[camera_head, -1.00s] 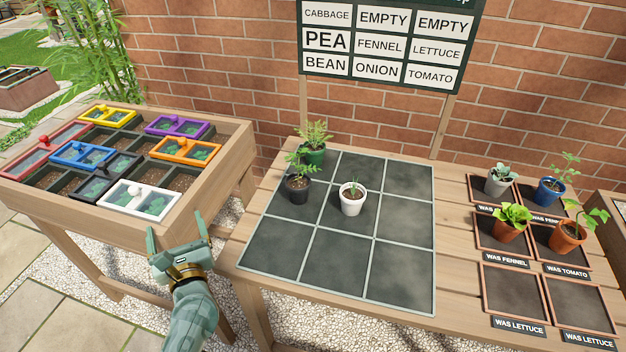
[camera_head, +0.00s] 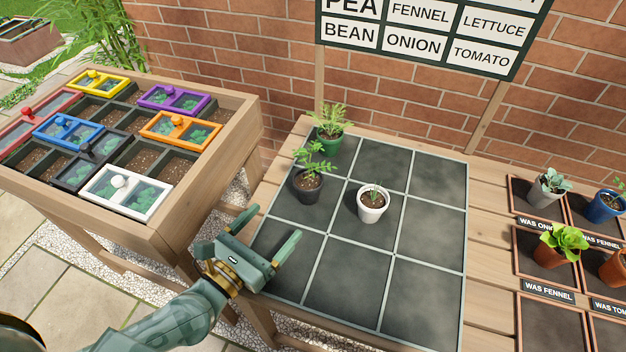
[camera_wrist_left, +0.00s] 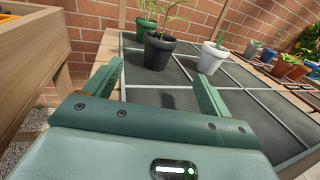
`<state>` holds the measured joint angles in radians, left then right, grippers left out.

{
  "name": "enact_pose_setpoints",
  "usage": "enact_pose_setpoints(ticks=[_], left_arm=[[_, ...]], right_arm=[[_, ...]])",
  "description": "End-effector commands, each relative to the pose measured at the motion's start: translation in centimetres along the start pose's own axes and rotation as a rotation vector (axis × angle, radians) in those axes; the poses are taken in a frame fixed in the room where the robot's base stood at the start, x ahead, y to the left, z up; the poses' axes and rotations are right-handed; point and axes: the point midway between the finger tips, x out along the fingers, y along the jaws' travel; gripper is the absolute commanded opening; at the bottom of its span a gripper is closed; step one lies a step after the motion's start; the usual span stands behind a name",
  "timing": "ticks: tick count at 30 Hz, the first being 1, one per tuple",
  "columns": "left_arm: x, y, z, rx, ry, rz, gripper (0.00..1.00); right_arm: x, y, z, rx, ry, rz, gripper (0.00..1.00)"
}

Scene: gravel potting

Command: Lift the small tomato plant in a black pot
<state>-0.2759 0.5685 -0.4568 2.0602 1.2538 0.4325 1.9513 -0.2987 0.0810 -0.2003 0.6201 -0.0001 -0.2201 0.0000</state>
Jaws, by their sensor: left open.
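The small plant in a black pot (camera_head: 308,187) stands upright on the left column of the dark grid mat (camera_head: 337,295), in the middle row. It also shows in the left wrist view (camera_wrist_left: 159,52), beyond and between my fingers. My left gripper (camera_head: 268,228) is open and empty. It is at the near left edge of the mat, short of the black pot and apart from it. My right gripper is not in view.
A green pot (camera_head: 330,144) stands just behind the black pot. A white pot (camera_head: 372,204) stands to its right. A planter box (camera_head: 210,185) with coloured lidded trays is at the left. Several pots, including a grey one (camera_head: 544,195), stand at the right. The mat's front is clear.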

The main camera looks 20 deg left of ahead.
Motion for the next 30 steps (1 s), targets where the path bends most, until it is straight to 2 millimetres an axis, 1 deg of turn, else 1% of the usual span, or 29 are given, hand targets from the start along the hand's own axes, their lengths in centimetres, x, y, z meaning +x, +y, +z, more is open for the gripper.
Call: enact_pose_setpoints(ticks=[1,6,9,12,17,21,24,27,30], left_arm=[[1.3,0.0,0.7,-0.001,-0.010,0.003,0.83],[5.7,0.1,0.6,0.000,-0.009,0.005,0.83],[7.6,0.1,0.5,0.000,-0.006,0.003,0.83],[8.9,0.1,0.3,0.000,-0.005,0.003,0.83],[10.1,0.1,0.5,0.000,-0.005,0.003,0.83],[12.4,0.2,1.1,0.000,-0.006,0.004,0.83],[13.8,0.2,0.8,0.001,-0.004,0.003,0.83],[14.5,0.2,0.7,0.000,-0.002,0.003,0.83],[14.6,0.2,0.7,0.001,-0.002,0.003,0.83]], right_arm=[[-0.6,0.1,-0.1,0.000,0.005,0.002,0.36],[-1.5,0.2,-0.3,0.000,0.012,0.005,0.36],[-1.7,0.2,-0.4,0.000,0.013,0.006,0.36],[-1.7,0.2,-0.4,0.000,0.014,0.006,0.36],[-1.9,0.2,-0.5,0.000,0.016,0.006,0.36],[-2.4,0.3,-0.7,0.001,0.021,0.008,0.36],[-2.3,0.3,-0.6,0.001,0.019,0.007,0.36],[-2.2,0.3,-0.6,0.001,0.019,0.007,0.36],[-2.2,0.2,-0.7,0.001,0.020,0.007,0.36]])
